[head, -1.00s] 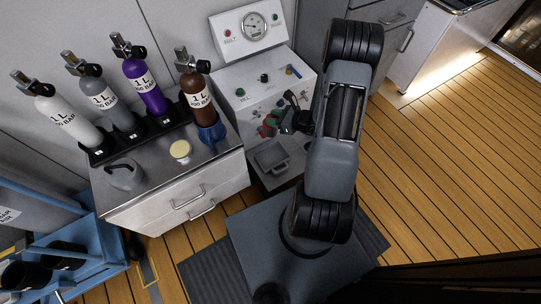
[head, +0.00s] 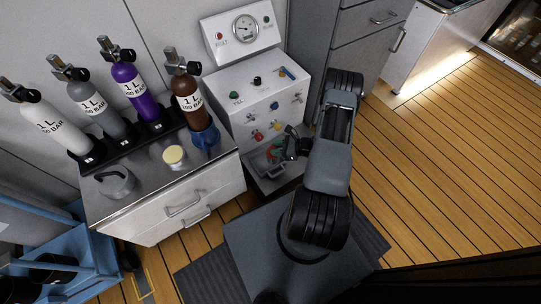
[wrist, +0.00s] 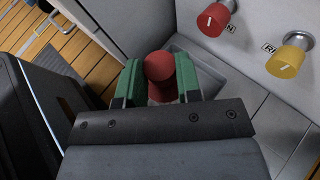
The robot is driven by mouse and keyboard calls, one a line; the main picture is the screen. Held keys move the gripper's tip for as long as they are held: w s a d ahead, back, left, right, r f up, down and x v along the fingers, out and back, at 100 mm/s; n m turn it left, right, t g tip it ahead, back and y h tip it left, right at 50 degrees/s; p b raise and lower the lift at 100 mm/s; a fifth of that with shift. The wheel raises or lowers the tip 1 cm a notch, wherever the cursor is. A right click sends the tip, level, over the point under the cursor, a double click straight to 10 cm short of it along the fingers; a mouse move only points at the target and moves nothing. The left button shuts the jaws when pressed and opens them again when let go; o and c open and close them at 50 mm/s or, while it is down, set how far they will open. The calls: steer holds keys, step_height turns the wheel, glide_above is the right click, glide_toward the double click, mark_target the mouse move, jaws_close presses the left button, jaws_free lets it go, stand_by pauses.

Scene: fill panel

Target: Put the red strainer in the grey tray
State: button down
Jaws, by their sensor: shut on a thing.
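My gripper (head: 277,152) is low at the front of the white panel cabinet, over the grey tray (head: 255,164). In the wrist view its two green fingers (wrist: 160,80) are shut on the red strainer (wrist: 159,66), which has a rounded red top. The strainer's lower part is hidden by the fingers and the gripper body. In the wrist view a grey tray wall (wrist: 212,66) shows just beyond the right finger. I cannot tell whether the strainer touches the tray floor.
The panel face above the tray carries a red knob (wrist: 214,19) and a yellow knob (wrist: 289,55). A steel-topped cabinet (head: 140,186) with gas bottles, a yellow-topped jar (head: 174,156) and a grey can (head: 115,182) stands at the left. Open wooden floor lies at the right.

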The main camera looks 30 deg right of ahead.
steer(key=w+f, duration=0.1)
steer(key=w+f+b, duration=0.1)
steer(key=f, duration=0.1)
steer(key=w+f, duration=0.1)
steer(key=shift+w+a+f+b, duration=0.1)
steer(key=shift+a+f+b, duration=0.05)
steer(key=shift+a+b, duration=0.25)
steer(key=f+b, duration=0.1)
steer(key=f, duration=0.1)
steer(key=f+b, duration=0.1)
steer(key=shift+w+f+b, duration=0.3)
steer(key=shift+f, duration=0.1)
steer(key=shift+r, duration=0.1)
steer(key=c, duration=1.3)
jaws_free()
steer(key=shift+f, duration=0.2)
steer(key=o, duration=0.5)
steer(key=shift+r, duration=0.1)
